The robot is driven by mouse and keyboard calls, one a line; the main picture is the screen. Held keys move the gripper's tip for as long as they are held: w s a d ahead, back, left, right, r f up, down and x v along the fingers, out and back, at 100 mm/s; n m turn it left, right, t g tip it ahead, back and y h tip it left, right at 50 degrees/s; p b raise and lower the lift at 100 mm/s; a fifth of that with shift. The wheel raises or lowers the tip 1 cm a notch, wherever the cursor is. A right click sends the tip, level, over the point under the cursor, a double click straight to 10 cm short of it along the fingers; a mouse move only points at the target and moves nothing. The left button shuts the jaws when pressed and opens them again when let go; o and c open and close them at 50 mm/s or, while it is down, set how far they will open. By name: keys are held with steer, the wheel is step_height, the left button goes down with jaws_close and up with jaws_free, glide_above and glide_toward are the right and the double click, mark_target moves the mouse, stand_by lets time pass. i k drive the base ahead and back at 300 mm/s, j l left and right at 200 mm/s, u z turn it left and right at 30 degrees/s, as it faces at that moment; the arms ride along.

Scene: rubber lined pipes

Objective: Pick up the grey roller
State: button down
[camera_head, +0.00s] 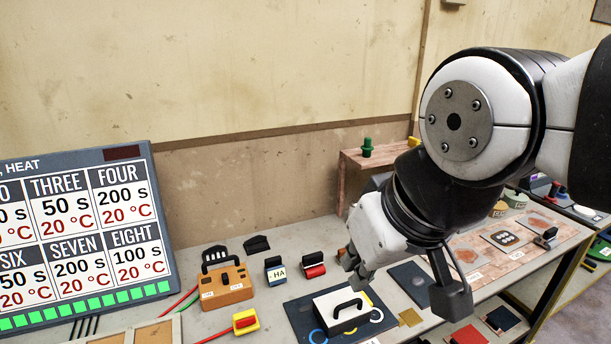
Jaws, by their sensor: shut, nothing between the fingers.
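My gripper (359,277) is shut and empty. It hangs above the bench, just above and to the right of the white block with a black handle (346,308). I cannot pick out the grey roller with certainty. A small dark cylinder-like piece (546,236) lies at the right end of the bench, well away from my gripper. Two small dark-topped pieces, one with a white label (275,271) and one with a red front (314,266), stand left of my gripper. My arm hides part of the bench behind it.
An orange box (226,287) and a yellow-and-red switch (246,321) stand at the left, beside a large display board (82,238). A raised wooden shelf (362,164) bears a green knob (367,147). A dark blue pad (411,283) lies below my arm.

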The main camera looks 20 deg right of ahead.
mark_target(549, 235)
steer(key=z, duration=2)
steer(key=i+l, duration=0.75)
steer(key=i, duration=0.2)
steer(key=i+l, duration=0.8)
steer(key=i, duration=0.15)
